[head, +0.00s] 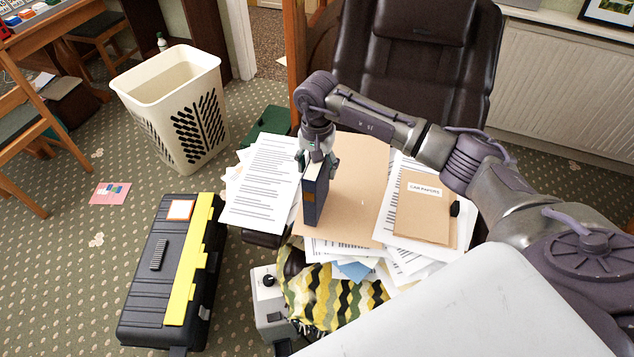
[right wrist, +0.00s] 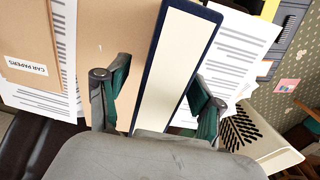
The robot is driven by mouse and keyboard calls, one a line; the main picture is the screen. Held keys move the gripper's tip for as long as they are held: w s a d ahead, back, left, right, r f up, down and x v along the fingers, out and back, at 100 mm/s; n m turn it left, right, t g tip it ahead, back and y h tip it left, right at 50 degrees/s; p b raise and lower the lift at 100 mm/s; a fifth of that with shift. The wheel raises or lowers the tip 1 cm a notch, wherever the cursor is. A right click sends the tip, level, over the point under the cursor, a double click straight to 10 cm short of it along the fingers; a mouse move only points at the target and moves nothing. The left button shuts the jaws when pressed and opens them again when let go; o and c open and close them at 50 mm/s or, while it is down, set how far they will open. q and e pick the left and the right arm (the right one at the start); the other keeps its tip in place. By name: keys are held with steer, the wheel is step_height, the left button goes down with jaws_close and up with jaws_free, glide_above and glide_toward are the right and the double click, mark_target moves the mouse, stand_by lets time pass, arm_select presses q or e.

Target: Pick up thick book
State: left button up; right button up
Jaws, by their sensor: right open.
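The thick book (head: 315,194) has a dark blue cover and stands upright on a brown folder (head: 355,190) on the paper pile. In the right wrist view the book (right wrist: 178,66) shows its pale page edges framed by the blue cover. My right gripper (head: 318,166) is at the top of the book, pointing down. In the right wrist view its two fingers (right wrist: 158,98) are apart, one on each side of the book, with a visible gap on the left side. Whether the right finger touches the cover is unclear. My left gripper is not in view.
Loose papers (head: 262,182) and a folder labelled "CAR PAPERS" (head: 413,215) lie around the book. A dark leather chair (head: 415,70) stands behind. A black and yellow toolbox (head: 160,260) and a cream laundry basket (head: 170,100) stand on the carpet at left.

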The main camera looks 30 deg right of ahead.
steer(key=shift+f, duration=0.7)
jaws_close()
steer(key=shift+w+r, duration=0.1)
